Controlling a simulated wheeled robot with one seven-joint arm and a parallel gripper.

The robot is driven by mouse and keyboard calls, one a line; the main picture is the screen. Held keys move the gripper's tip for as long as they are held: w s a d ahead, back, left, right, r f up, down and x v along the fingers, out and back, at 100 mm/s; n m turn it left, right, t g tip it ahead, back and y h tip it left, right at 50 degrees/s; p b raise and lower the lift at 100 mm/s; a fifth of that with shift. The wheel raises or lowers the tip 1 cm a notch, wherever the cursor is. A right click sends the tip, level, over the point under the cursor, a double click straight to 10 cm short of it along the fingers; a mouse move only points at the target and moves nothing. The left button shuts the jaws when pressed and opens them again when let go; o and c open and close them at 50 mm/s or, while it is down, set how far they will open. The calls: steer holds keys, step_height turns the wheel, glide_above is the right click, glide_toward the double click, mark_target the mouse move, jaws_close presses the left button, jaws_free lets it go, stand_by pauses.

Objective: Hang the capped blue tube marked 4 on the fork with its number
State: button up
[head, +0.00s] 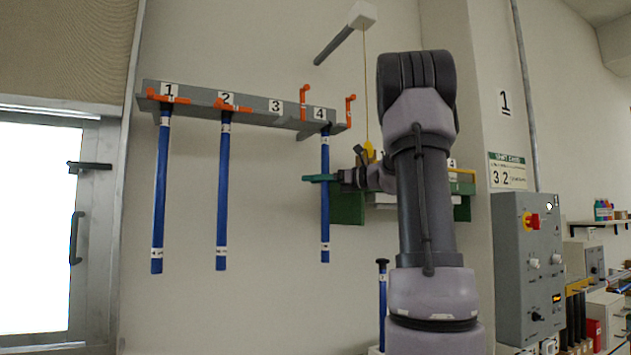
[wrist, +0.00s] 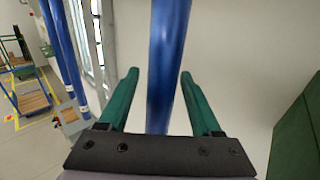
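The blue tube (head: 325,200) hangs upright below the plate marked 4 (head: 320,113), with white bands near its top and bottom. Its dark top end is close to the rail; I cannot tell whether its cap rests on the fork. Orange upturned prongs (head: 350,108) stand on both sides of that plate. My gripper (head: 318,178) has its green fingers around the upper-middle of this tube. In the wrist view the tube (wrist: 168,60) passes between the fingers, with a gap at the left finger; the right fingertip is close to the tube, and contact is unclear.
The grey rail (head: 250,115) also carries blue tubes at plates 1 (head: 159,200) and 2 (head: 222,200). No tube hangs under plate 3 (head: 276,106). Another black-capped blue tube (head: 382,300) stands low beside my arm. A green panel (head: 348,208) is behind my gripper.

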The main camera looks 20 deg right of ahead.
steer(key=v, duration=1)
steer(key=shift+s+d, duration=0.25)
steer(key=shift+s, duration=0.05)
steer(key=shift+d, duration=0.1)
